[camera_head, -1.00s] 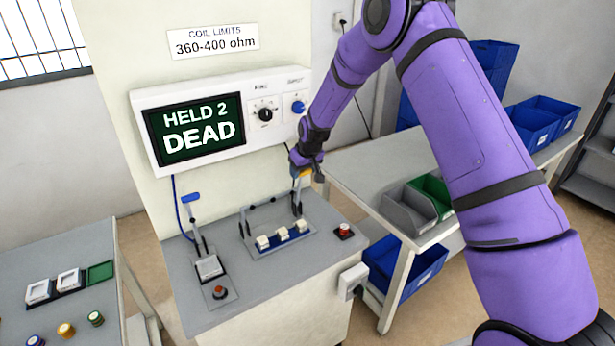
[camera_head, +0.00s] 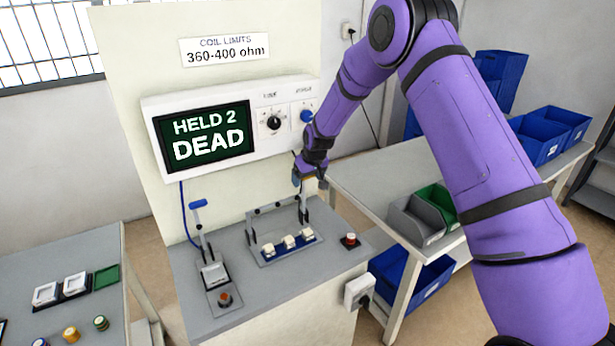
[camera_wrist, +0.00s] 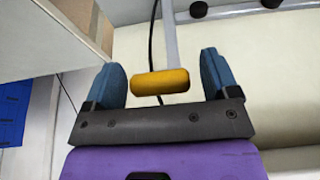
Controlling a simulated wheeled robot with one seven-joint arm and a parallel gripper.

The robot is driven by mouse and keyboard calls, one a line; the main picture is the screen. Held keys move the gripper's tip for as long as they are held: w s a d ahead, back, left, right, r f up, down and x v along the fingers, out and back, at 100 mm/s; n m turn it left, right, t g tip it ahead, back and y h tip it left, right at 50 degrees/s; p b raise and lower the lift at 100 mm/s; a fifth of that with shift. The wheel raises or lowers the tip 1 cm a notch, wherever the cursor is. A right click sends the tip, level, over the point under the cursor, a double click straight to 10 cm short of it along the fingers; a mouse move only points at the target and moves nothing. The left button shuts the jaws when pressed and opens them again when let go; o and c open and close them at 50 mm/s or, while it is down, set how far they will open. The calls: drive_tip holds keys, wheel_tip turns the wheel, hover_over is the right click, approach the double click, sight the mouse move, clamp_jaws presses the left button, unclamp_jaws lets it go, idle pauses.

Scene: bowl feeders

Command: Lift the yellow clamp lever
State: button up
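The yellow clamp lever's handle (camera_wrist: 160,82) is a short yellow bar on a grey arm, seen between the two blue fingers of my gripper (camera_wrist: 163,64) in the wrist view. A narrow gap shows at each end of the handle, so the fingers look open around it. In the head view my gripper (camera_head: 310,180) is at the top of the upright lever arm (camera_head: 303,208), at the right end of the bench fixture. The gripper mostly hides the yellow handle there.
A blue-handled lever (camera_head: 199,204) stands left on the bench (camera_head: 262,285). White pieces (camera_head: 289,242) sit in the fixture, with a red button (camera_head: 350,239) at right. The display panel (camera_head: 207,138) reads HELD 2 DEAD. Grey and green bins (camera_head: 413,222) are on the right table.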

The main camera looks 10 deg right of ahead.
drive_tip(key=v, duration=1)
drive_tip(key=shift+r, duration=0.4)
drive_tip(key=shift+s+d, duration=0.1)
drive_tip(key=s+d+r+m, duration=0.1)
drive_tip(key=s+d+r, duration=0.2)
drive_tip(key=s+r, duration=0.75)
drive_tip(key=s+d+r+m, duration=0.1)
drive_tip(key=s+d+r, duration=0.2)
drive_tip(key=s+r, duration=0.75)
drive_tip(key=s+d+r, duration=0.1)
drive_tip(key=s+d, duration=0.1)
drive_tip(key=s, duration=1.1)
drive_tip(key=s+d+r+m+t+h, duration=0.1)
drive_tip(key=s+d, duration=0.1)
drive_tip(key=s, duration=1.1)
drive_tip(key=shift+s+r+m, duration=0.2)
drive_tip(key=shift+s+m, duration=0.1)
